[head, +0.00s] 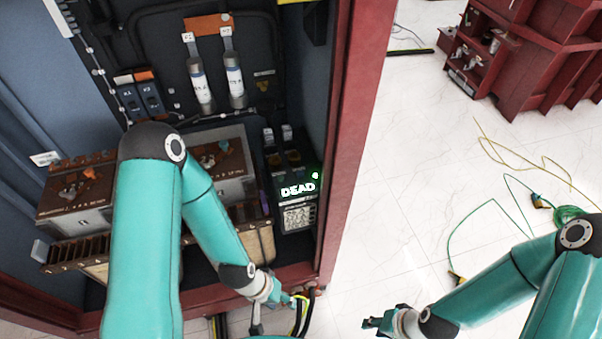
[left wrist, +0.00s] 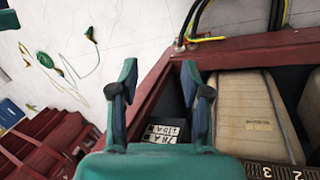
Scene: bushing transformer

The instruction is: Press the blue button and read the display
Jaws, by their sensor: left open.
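A dark device with a display (head: 298,188) stands inside the cabinet, at the right of its lower shelf. The display is lit and reads "DEAD" in white on green. A white label plate is below the display. No blue button can be made out on it. My left gripper (head: 290,299) is below the device, by the cabinet's front sill. In the left wrist view my left gripper (left wrist: 160,72) is open and empty, and a dark part with white labels shows between its fingers. My right gripper (head: 376,322) is outside the cabinet, over the floor; its jaws are too small to judge.
The red cabinet post (head: 352,130) stands right of the device. Brown-topped terminal blocks (head: 75,190) lie left of it, partly behind my left arm. Black and yellow cables (head: 300,313) are near my left gripper. The white floor at right is open, with loose wires.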

